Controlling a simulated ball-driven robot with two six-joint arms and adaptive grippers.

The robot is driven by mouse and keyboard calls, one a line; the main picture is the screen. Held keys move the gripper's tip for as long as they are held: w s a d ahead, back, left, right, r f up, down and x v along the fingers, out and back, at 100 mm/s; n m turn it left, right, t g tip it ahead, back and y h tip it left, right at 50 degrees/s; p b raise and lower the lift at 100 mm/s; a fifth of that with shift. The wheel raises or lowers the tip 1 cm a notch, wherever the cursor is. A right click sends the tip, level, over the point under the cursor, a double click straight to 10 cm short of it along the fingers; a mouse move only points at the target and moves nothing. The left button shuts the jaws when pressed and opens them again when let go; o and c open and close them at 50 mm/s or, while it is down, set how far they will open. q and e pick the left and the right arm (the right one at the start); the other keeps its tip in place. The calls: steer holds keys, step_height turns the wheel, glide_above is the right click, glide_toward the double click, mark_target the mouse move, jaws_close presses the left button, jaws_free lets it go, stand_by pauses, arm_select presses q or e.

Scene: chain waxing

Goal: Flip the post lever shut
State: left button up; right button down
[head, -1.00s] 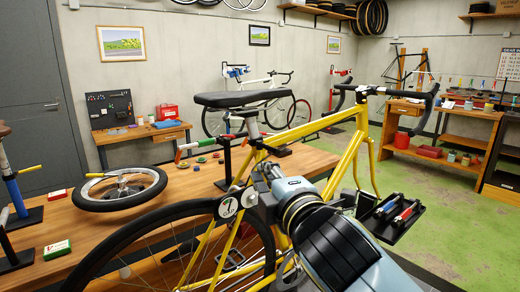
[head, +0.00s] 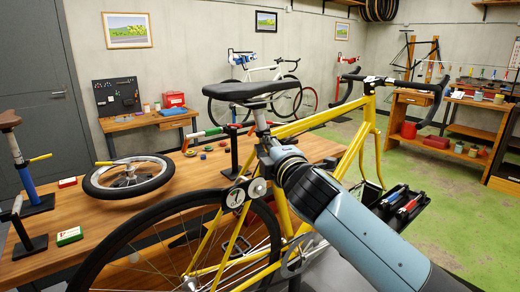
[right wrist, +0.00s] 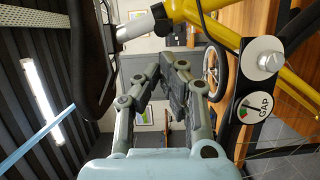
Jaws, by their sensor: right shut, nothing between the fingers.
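I cannot tell for sure which lever is the post lever. A green, white and red lever (head: 208,133) sticks out level to the left from a dark post behind the yellow bike (head: 320,118). A blue post (head: 28,184) at the left carries a yellow lever (head: 41,158) pointing right and slightly up. My right gripper (head: 264,148) is beside the bike's seat tube under the saddle, its fingers mostly hidden by my wrist. In the right wrist view its fingers (right wrist: 183,68) are shut and empty. My left gripper is not in view.
The saddle (head: 250,91) and frame tubes are close to my right gripper. A round GAP dial (right wrist: 262,108) is at right in the wrist view. A wheel (head: 125,190) lies on the wooden bench (head: 90,235). A black tray (head: 405,210) is right of my arm.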

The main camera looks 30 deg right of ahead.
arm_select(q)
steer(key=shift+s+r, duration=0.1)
arm_select(e)
steer(key=shift+d, duration=0.55)
